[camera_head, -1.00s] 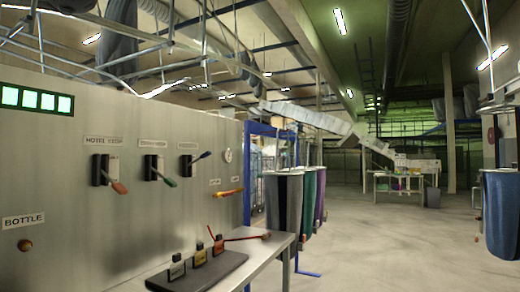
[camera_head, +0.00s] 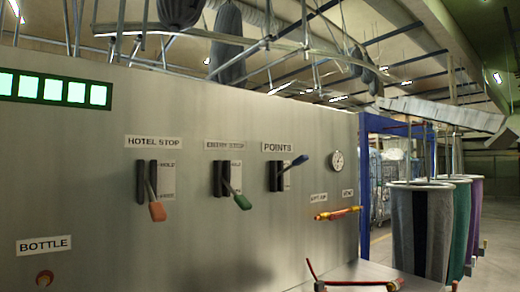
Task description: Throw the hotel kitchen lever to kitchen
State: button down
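A metal panel (camera_head: 100,180) carries three levers in a row. The left one, under "HOTEL STOP", has an orange-red handle (camera_head: 157,211) pointing down. The middle one, under a label that seems to read "ENTRY STOP", has a green handle (camera_head: 242,202) angled down. My gripper is not in view.
A round gauge (camera_head: 337,160) and a red-yellow bar (camera_head: 338,213) are right of the levers. A "BOTTLE" label (camera_head: 44,244) is lower left. A shelf (camera_head: 410,278) with red rods juts out at the bottom. Hanging bags (camera_head: 421,230) and a blue frame (camera_head: 366,190) stand at right.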

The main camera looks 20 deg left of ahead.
aim_at(301, 159)
jog(key=u, duration=0.4)
jog(key=i, duration=0.8)
jog(key=u, duration=0.4)
